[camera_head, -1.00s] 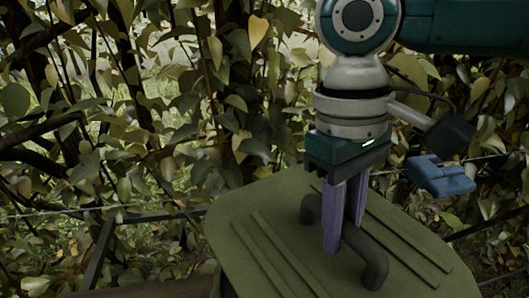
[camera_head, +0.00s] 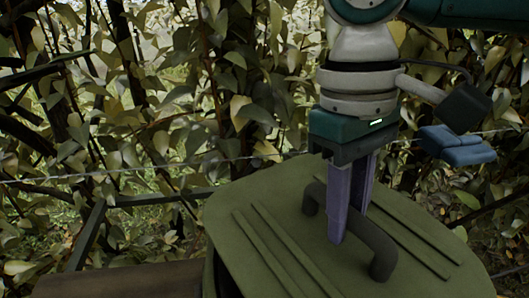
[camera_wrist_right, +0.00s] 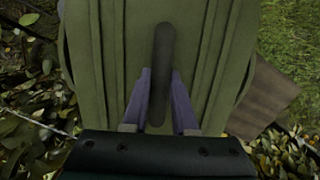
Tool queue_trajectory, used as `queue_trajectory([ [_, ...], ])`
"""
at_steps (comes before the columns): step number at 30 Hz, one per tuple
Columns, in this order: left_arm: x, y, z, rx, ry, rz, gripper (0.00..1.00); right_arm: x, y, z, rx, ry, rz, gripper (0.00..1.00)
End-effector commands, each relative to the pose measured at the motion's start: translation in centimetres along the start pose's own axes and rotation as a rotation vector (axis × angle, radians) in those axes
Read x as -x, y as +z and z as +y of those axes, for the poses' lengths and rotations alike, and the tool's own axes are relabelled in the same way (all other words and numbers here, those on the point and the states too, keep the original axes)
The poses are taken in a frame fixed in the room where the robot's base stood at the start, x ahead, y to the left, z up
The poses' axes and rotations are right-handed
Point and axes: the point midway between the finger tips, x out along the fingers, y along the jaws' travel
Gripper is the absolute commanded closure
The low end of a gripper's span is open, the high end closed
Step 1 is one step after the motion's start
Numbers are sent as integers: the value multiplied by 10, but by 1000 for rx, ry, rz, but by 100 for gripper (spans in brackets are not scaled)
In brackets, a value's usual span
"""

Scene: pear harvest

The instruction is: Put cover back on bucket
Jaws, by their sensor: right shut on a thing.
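The green cover (camera_head: 255,225) with raised ribs and a dark bar handle (camera_head: 380,250) fills the lower right of the head view. My right gripper (camera_head: 348,225) comes down from above with its purple fingers on both sides of the handle, shut on it. In the right wrist view the cover (camera_wrist_right: 100,60) lies below the fingers, and the handle (camera_wrist_right: 162,60) runs between them. The bucket is mostly hidden under the cover; a dark side shows below its left edge, and I cannot tell whether the cover rests on it. My left gripper is not in view.
A brown wooden surface (camera_head: 120,282) lies at the lower left beside the cover. A dark metal frame (camera_head: 95,228) stands behind it. Dense leafy branches and a thin wire fill the background. A blue object (camera_head: 456,146) shows right of my right wrist.

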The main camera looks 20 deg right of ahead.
Motion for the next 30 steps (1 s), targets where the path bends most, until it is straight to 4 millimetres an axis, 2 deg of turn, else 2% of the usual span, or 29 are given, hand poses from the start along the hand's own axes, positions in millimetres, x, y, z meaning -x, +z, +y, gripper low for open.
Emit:
queue_trajectory([
  [8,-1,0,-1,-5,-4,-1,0,-4,-1,0,0,-1,1,100],
  [9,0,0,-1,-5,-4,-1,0,-3,-1,0,0,-1,1,69],
  [17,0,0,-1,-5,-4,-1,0,-3,-1,0,0,-1,1,40],
  [26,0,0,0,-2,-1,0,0,-1,-1,0,0,0,0,39],
  [30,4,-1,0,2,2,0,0,17,-1,0,0,-1,2,39],
])
